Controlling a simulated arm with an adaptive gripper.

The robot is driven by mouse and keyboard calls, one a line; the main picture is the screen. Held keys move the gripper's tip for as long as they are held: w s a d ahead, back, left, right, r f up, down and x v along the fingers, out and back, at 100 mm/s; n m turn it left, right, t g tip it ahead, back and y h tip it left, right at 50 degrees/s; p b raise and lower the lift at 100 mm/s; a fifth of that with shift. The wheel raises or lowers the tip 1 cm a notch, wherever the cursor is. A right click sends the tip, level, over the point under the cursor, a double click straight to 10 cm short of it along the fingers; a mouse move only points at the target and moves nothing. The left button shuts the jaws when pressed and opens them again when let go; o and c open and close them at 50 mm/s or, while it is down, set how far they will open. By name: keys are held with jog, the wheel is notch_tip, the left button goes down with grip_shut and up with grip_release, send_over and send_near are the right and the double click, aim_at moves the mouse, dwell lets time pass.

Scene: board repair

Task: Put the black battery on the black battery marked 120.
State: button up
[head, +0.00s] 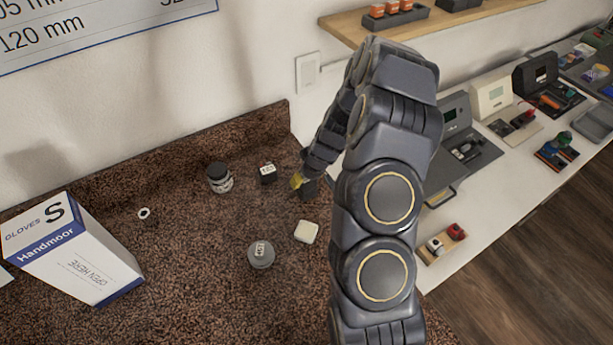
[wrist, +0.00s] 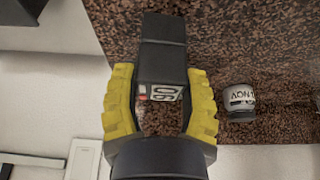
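A black battery (head: 267,177) with a white label that seems to read 120 stands on the brown speckled bench, left of my gripper in the head view. My gripper (head: 300,181) is low over the bench, with a yellow finger showing. In the wrist view, the two yellow fingers of my gripper (wrist: 162,98) lie along both sides of a black block, the other battery (wrist: 161,62). They appear to touch it. Its near end shows a white label and a small red mark; the label is upside down and not clearly readable. The arm hides part of this area in the head view.
A black-lidded jar (head: 219,178) stands left of the marked battery and shows in the wrist view (wrist: 241,98). A grey round weight (head: 261,254), a cream block (head: 306,232), a white ring (head: 144,213) and a glove box (head: 75,250) are on the bench. The backsplash (head: 170,155) is behind.

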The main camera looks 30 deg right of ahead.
jog(key=o, duration=0.3)
jog(key=shift+r, duration=0.1)
jog(key=shift+r, duration=0.3)
jog(key=v, duration=1.1)
jog(key=s+a+r+n+g+y, duration=0.1)
jog(key=s+a+r, duration=0.3)
jog(key=a, duration=0.2)
jog(key=s+a+r+g, duration=0.1)
jog(key=s+a+r, duration=0.3)
jog(key=a+r, duration=0.15)
jog(key=s+a+r+g, duration=0.2)
jog(key=s, duration=0.6)
jog(key=s+a+r+m+g+h, duration=0.1)
jog(key=s+a+r+g, duration=0.1)
jog(key=s, duration=0.7)
jog(key=shift+s+a+r, duration=0.3)
jog(key=shift+a+r, duration=0.35)
jog(key=shift+a, duration=0.1)
